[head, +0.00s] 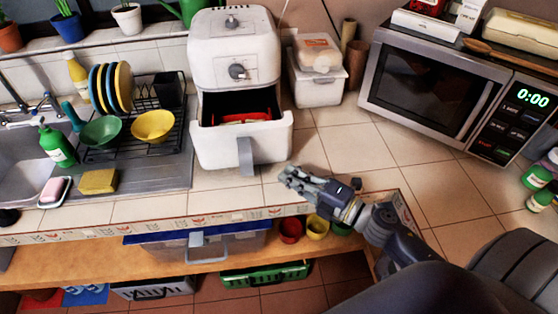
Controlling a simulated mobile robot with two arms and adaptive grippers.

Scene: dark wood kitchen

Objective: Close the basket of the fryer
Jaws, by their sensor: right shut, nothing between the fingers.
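The white air fryer (236,50) stands upright on the tiled counter at the upper middle of the head view. Its basket (213,146) is pulled out toward me, and its open top shows a dark inside with something red (246,117) in it. The basket's grey handle (246,157) points down at the front. My right gripper (284,178) is shut and empty, over the counter to the right of and a little below the handle, apart from it. My left gripper is not in view.
A microwave (433,85) stands at the right, with white containers (318,82) between it and the fryer. A dish rack (135,125) with bowls and plates is at the left beside the sink (22,165). The counter right of the basket is clear. Below is a wooden shelf (100,262).

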